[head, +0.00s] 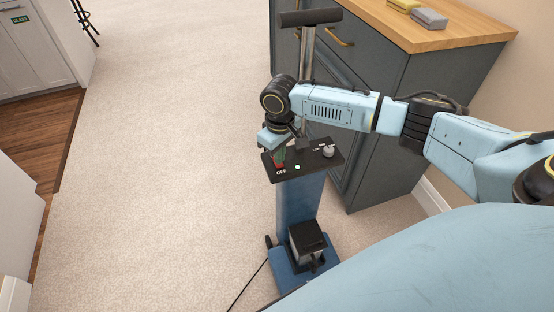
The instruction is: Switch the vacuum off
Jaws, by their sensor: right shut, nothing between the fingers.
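The vacuum (297,205) is a blue upright machine standing on the carpet, with a black handle bar (311,17) on a metal post. Its black top panel (322,165) carries a small switch (281,164) with red showing above the label OFF, a bright green light (297,167) and a grey knob (327,151). My right gripper (279,148) is shut and empty, pointing down at the panel's left end, right by the switch. It hides part of the switch, so I cannot tell whether they touch. My left gripper is out of view.
A dark grey cabinet (425,110) with a wooden top (440,28) stands close behind and right of the vacuum. Yellow and grey blocks lie on top. A black cord (247,285) runs across the carpet. Open carpet (150,180) lies left.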

